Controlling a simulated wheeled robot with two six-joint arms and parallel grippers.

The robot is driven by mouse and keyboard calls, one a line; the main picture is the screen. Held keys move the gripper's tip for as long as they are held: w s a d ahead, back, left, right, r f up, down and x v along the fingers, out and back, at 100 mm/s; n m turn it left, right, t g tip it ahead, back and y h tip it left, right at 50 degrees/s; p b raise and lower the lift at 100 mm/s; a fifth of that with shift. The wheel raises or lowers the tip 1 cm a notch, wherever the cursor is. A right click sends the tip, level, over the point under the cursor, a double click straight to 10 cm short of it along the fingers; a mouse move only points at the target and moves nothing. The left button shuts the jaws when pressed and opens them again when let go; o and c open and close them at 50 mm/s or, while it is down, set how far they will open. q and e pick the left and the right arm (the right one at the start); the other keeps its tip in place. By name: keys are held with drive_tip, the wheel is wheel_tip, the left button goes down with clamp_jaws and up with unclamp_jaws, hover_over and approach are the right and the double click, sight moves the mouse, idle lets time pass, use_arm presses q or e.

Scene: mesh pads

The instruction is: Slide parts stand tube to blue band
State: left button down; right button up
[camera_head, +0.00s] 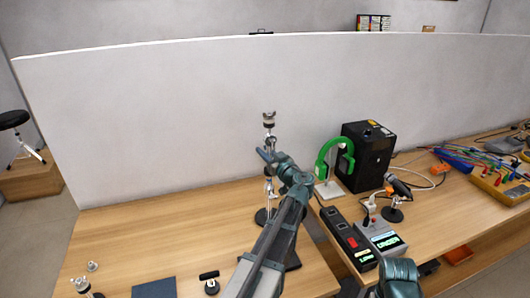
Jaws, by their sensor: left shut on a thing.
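The parts stand (269,120) rises upright on the wooden table near the low wall, with a metal clamp-like head on top and a dark round base (262,215). My left gripper (267,156) reaches to it from below and is shut on its tube at about mid-height. My gripper and forearm hide part of the tube. I cannot make out a blue band on it. Of my right arm only a teal link shows at the bottom right; its gripper is out of view.
Right of the stand are a green arch-shaped device (331,158), a black box (368,157), a microphone-like tool (397,188) and two boxes with lit displays (382,238). A dark blue pad (154,288) and small metal parts lie front left. The table's left middle is clear.

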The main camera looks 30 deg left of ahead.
idle(0.4)
use_arm(q)
wheel_tip(320, 180, down, 3)
drive_tip(key=b, duration=0.3)
drive_tip(key=shift+f, duration=0.2)
drive_tip(key=c, duration=0.7)
unclamp_jaws()
drive_tip(key=v, duration=1.3)
drive_tip(key=shift+s+d, duration=0.25)
drive_tip(key=shift+d, duration=0.05)
